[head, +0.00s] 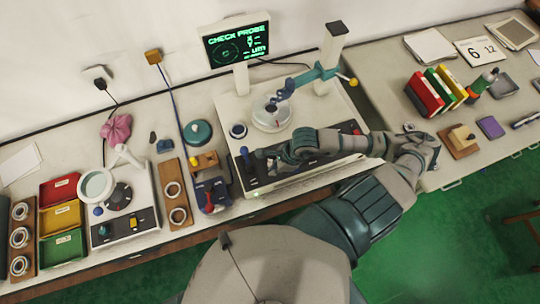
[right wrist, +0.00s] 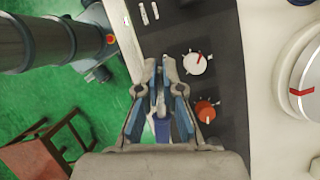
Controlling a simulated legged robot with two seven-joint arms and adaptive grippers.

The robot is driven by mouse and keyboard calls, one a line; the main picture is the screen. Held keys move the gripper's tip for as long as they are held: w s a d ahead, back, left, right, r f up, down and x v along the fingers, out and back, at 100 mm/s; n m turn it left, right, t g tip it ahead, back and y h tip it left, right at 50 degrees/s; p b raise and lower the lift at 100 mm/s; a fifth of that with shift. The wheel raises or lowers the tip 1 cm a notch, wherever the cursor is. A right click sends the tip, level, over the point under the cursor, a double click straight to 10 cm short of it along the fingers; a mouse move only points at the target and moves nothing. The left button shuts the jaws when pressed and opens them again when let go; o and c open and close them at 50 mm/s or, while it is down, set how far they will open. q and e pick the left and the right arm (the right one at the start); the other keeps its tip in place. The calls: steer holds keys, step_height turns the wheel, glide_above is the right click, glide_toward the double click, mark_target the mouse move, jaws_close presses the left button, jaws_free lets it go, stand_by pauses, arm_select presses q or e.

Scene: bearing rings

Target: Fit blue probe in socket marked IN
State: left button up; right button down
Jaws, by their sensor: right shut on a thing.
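My right gripper (head: 264,153) is low over the dark front panel (head: 262,179) of the measuring machine. It also shows in the right wrist view (right wrist: 161,66), with its fingers closed together. A dark blue piece, seemingly the blue probe (right wrist: 162,130), shows between the fingers. Its tip is hidden, and I cannot tell whether it touches the panel. A white knob (right wrist: 196,63) and an orange-red knob (right wrist: 207,109) sit on the panel beside the fingers. Small pale marks are at the panel's far end, too small to read as IN. My left gripper is not in view.
The machine's screen (head: 237,44) reads CHECK PROBE. A teal arm (head: 305,78) stands over the round plate (head: 271,117). Red, yellow and green bins (head: 61,217) and ring boards (head: 175,194) stand left. A second bench (head: 460,85) holds books. A brown stool (right wrist: 42,150) stands on the floor.

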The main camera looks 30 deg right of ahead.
steer(key=shift+s+a+r+p, duration=0.1)
steer(key=shift+s+r+p, duration=0.25)
steer(key=shift+r, duration=0.15)
step_height(320, 180, up, 6)
steer(key=p, duration=0.6)
steer(key=shift+s, duration=0.1)
stand_by(0.3)
